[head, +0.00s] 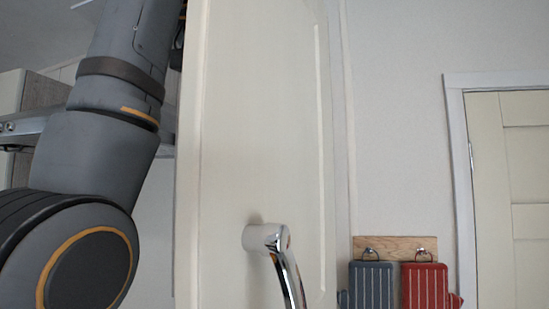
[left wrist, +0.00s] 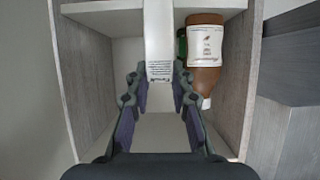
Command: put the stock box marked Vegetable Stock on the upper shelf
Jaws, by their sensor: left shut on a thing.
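A white box (left wrist: 158,40) with small dark print on its near end is between the fingers of my left gripper (left wrist: 159,72) in the left wrist view, which looks upside down. The gripper is shut on it. The print is too small to read as Vegetable Stock. The box overlaps the front edge of a shelf board (left wrist: 100,7) in a grey-sided cupboard; I cannot tell whether it touches the board. In the head view my left arm passes behind an open door, and its gripper is hidden. My right gripper is not in view.
A brown bottle (left wrist: 205,60) with a white label stands close beside the box, with something green (left wrist: 182,45) by it. The cupboard's side wall (left wrist: 82,75) is on the other side. A cream door (head: 255,120) with a chrome handle (head: 280,250) fills the head view's middle.

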